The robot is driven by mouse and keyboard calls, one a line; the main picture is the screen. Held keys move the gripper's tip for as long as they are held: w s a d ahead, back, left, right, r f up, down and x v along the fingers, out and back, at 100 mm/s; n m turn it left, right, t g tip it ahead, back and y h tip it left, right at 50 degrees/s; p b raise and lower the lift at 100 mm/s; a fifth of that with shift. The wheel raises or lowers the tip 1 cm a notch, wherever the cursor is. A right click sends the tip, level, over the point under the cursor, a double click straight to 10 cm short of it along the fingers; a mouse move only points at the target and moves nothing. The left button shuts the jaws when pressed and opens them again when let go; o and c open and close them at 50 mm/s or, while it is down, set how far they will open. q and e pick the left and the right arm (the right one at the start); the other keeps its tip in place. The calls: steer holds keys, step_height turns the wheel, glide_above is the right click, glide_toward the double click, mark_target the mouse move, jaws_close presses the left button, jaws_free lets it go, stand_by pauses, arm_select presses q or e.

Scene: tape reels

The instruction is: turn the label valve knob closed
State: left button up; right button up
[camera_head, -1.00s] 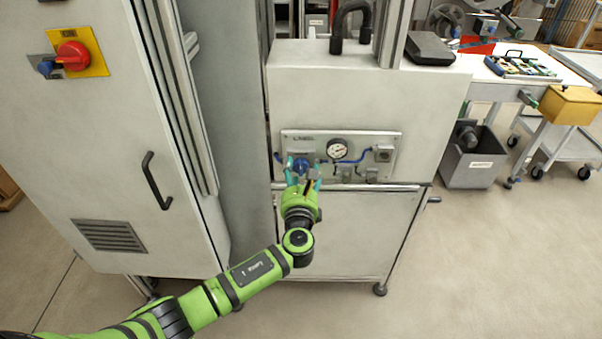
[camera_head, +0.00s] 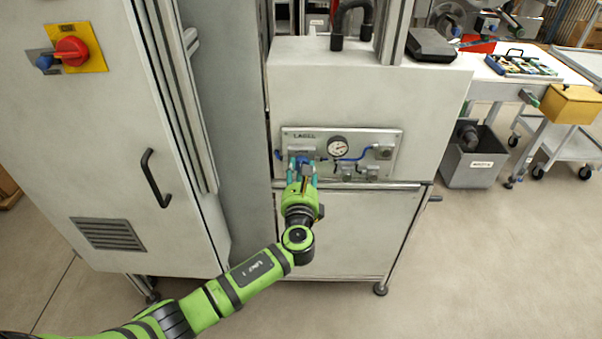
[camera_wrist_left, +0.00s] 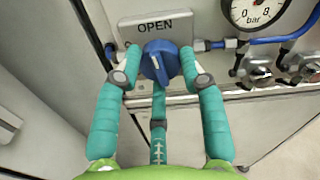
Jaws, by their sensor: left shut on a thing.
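The label valve knob is blue and sits at the left of a metal panel (camera_head: 360,133) marked "LABEL" in the head view. A plate (camera_wrist_left: 155,25) reading "OPEN" shows just above the knob. In the head view my left gripper (camera_head: 301,171) reaches up to the panel and partly hides the knob. My right gripper is not in view.
A pressure gauge (camera_head: 337,146) and blue tubing sit right of the knob, with small metal fittings (camera_wrist_left: 257,70) below the gauge. A tall cabinet (camera_head: 110,170) with a red switch (camera_head: 72,51) stands at left. A grey bin (camera_head: 474,165) stands at right. The floor in front is clear.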

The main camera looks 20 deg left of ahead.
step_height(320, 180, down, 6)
steer(key=b, duration=0.6)
arm_select(q)
steer(key=n+b, duration=0.2)
steer(key=n, duration=1.4)
steer(key=shift+r+n+b, duration=0.1)
steer(key=shift+n+b, duration=0.2)
steer(key=shift+b, duration=0.1)
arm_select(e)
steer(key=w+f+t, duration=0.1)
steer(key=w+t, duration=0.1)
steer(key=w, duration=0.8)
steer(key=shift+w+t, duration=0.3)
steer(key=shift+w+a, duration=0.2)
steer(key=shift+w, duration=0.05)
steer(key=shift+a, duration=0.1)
arm_select(q)
steer(key=o, duration=1.1)
steer(key=shift+a, duration=0.1)
steer(key=shift+o, duration=0.2)
steer(key=v, duration=1.2)
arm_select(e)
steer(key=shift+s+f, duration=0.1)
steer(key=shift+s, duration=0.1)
